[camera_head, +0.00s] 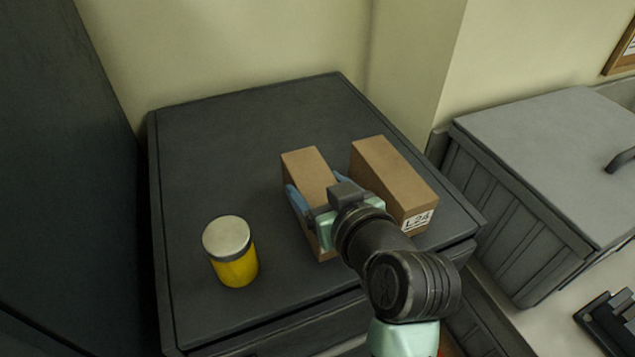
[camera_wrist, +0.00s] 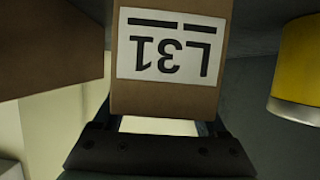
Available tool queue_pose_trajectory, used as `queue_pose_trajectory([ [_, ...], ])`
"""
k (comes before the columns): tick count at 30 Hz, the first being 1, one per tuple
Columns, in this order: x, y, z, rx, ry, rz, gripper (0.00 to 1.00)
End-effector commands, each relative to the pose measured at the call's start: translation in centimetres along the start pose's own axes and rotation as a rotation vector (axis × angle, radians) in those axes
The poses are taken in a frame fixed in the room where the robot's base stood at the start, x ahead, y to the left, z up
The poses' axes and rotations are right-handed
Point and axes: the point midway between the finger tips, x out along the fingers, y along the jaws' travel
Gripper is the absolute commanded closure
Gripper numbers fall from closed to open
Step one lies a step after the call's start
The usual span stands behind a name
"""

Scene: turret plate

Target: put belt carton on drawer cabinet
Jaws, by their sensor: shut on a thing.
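A brown carton (camera_head: 306,172) is between the blue fingers of my gripper (camera_head: 317,191), which is shut on it. In the wrist view the held carton (camera_wrist: 165,95) shows a white label reading L31, upside down. The carton is upright over the dark grey top of the drawer cabinet (camera_head: 215,135); I cannot tell whether its base touches the top. The gripper (camera_wrist: 160,125) hides part of its near side. No marking names it as the belt carton.
A second brown carton (camera_head: 390,175) labelled L24 stands close on the right. A yellow jar with a grey lid (camera_head: 233,255) stands at front left. The back left of the top is clear. A grey lidded bin (camera_head: 540,150) is on the right.

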Motion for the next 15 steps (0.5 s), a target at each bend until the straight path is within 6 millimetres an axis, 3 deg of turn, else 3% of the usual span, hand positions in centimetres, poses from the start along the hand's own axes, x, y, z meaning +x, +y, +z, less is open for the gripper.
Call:
queue_pose_trajectory([
  [10, 0.14, -0.01, 0.25, -0.001, 0.005, 0.0, 1.0],
  [11, 0.18, -0.02, 0.38, 0.0, 0.002, 0.0, 0.23],
  [15, 0.14, -0.02, 0.28, 0.0, 0.001, 0.0, 0.0],
])
